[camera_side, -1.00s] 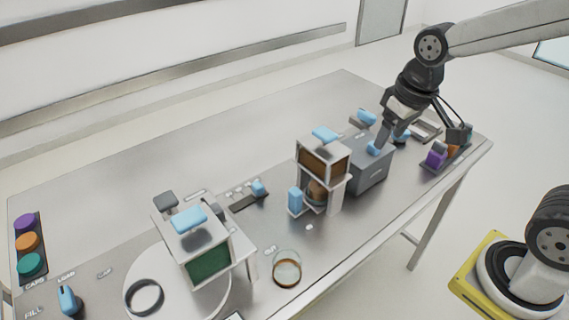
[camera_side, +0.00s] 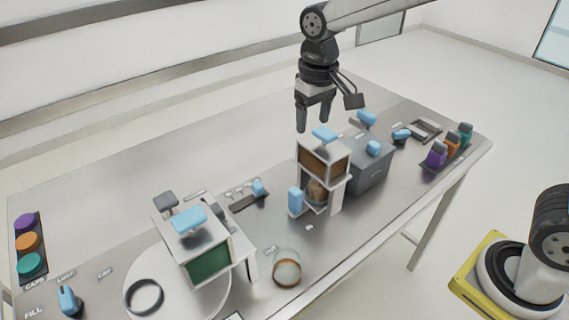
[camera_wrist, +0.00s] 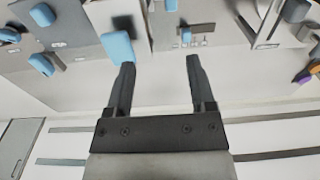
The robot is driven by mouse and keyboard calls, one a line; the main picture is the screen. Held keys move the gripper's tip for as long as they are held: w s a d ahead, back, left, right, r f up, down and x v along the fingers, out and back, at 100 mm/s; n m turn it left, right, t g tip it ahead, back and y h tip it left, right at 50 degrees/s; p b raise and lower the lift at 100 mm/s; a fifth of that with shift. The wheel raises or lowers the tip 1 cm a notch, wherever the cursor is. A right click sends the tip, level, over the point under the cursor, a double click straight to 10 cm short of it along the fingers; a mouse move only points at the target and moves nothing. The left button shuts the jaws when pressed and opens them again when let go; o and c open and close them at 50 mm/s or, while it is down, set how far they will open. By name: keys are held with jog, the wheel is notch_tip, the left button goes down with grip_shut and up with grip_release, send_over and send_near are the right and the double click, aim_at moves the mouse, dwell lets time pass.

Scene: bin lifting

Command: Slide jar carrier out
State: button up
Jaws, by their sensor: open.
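A jar with brown contents (camera_side: 316,190) stands in the lower bay of a white dispenser frame, under a brown-windowed bin (camera_side: 325,163). An upright blue handle (camera_side: 295,200) sits at the left of this bay, apparently on the jar carrier; the carrier itself is mostly hidden. My gripper (camera_side: 312,124) is open and empty, pointing down above and behind the dispenser's blue top handle (camera_side: 325,134). The wrist view shows the open jaws (camera_wrist: 160,63) with a blue handle (camera_wrist: 118,48) beyond the left finger. I cannot tell which handle that is.
A grey box (camera_side: 368,175) with a blue knob stands right of the dispenser. A green-windowed bin (camera_side: 208,262) on a white disc and a glass jar (camera_side: 287,270) stand at the front. Colored caps (camera_side: 437,156) sit at right. The table's back left is clear.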

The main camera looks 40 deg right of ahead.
jog(key=w+a, duration=0.2)
send_over(296, 190)
notch_tip(296, 190, down, 15)
jog(key=shift+a, duration=0.1)
dwell(0.3)
jog(key=shift+f, duration=0.15)
jog(key=shift+f, duration=3.75)
grip_shut()
